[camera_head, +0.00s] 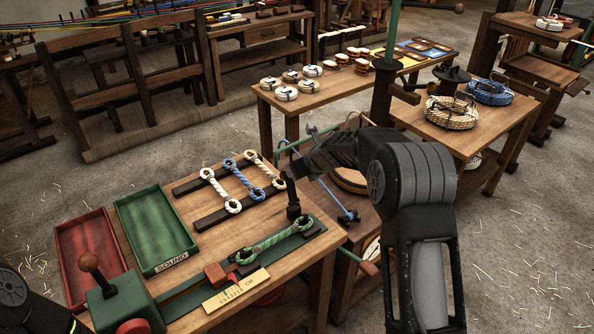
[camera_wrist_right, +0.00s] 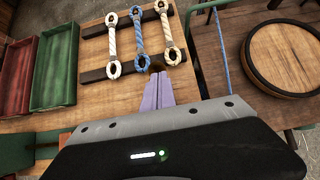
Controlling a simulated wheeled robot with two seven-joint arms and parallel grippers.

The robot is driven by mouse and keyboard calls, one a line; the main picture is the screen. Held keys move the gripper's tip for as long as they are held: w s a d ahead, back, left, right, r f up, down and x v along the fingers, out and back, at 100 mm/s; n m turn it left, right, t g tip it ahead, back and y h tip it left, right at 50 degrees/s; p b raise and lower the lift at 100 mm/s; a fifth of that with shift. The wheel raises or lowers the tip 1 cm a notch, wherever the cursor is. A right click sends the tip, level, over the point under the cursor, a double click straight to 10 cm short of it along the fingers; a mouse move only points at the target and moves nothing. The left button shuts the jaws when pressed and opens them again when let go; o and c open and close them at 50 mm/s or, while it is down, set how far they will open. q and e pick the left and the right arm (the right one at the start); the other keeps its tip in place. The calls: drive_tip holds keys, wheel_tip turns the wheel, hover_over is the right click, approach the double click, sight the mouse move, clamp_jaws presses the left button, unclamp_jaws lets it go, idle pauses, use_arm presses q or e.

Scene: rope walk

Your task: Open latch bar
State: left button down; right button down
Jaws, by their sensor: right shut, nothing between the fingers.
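My right gripper (camera_head: 293,207) points down at the right end of the table, beside the green bed (camera_head: 310,228). Its fingers also show in the right wrist view (camera_wrist_right: 157,76), shut and empty. A small brown rounded part (camera_wrist_right: 157,68) shows just past the fingertips; I cannot tell whether they touch it. A green-and-white looped rope (camera_head: 272,243) lies along the bed. A green housing (camera_head: 118,305) with a ball-topped lever (camera_head: 91,264) stands at the bed's left end. I cannot tell which part is the latch bar. My left gripper is out of view.
Three looped ropes lie across two black bars (camera_head: 212,219) behind the bed. A red tray (camera_head: 88,252) and a green tray (camera_head: 155,228) stand at the left. A round wooden lid (camera_wrist_right: 285,58) lies on a stand to the right. Rope coils (camera_head: 452,112) sit on another table.

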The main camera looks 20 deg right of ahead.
drive_tip(key=shift+w+a+r+g+h+p, duration=0.15)
drive_tip(key=shift+w+a+g+h+p, duration=0.15)
drive_tip(key=shift+w+g+p, duration=0.25)
drive_tip(key=shift+w+g, duration=0.1)
drive_tip(key=shift+g, duration=0.15)
drive_tip(key=shift+a, duration=0.1)
drive_tip(key=shift+w+a, duration=0.1)
drive_tip(key=shift+a, duration=0.1)
drive_tip(key=shift+d+r+b, duration=0.1)
drive_tip(key=shift+r+b, duration=0.4)
drive_tip(key=shift+r, duration=0.15)
drive_tip(key=b+v, duration=0.1)
drive_tip(key=v, duration=0.6)
drive_tip(key=shift+s+d+f, duration=0.2)
drive_tip(key=shift+s+d, duration=0.1)
drive_tip(key=shift+d, duration=0.15)
